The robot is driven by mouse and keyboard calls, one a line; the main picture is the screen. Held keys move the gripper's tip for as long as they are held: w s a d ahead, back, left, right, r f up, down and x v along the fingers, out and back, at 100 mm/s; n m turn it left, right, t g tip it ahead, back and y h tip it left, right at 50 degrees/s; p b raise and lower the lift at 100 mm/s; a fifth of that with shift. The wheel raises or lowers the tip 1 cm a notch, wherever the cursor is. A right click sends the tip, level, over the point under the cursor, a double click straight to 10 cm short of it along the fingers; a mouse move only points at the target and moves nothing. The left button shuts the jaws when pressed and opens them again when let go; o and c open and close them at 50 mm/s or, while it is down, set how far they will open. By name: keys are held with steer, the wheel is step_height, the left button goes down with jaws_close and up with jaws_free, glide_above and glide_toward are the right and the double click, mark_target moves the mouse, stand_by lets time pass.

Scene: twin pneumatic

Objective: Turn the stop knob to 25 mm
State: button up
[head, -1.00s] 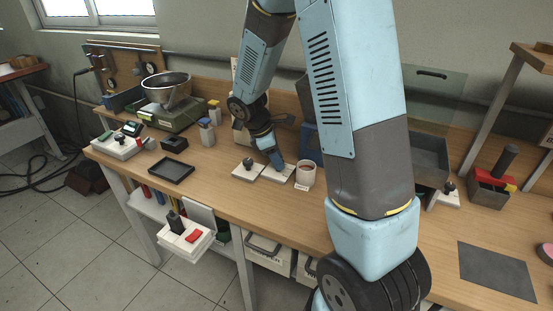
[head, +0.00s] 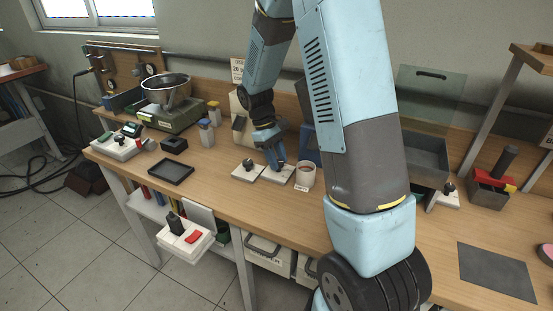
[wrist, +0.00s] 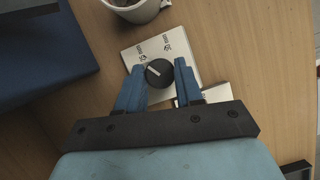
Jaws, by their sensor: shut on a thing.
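The stop knob (wrist: 159,73) is a round black dial with a white pointer line, on a white plate (wrist: 185,57) with small dark markings that I cannot read for certain. In the wrist view, the pointer line runs slantwise from upper left to lower right. My gripper (wrist: 161,70) has its two blue fingers on either side of the knob, shut on it. In the head view, my gripper (head: 278,163) is down over the right one of two white plates (head: 278,175), and hides the knob there.
A second white plate with a black knob (head: 248,163) stands just left. A mug (head: 305,174) stands close on the right, and also shows in the wrist view (wrist: 136,10). A blue block (wrist: 45,55) lies to the left in the wrist view.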

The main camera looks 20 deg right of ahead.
steer(key=shift+w+m, duration=0.1)
steer(key=shift+m, duration=0.2)
steer(key=o, duration=1)
steer(key=v, duration=1.3)
steer(key=shift+w+d+r, duration=0.15)
steer(key=shift+w+r, duration=0.05)
steer(key=shift+r, duration=0.15)
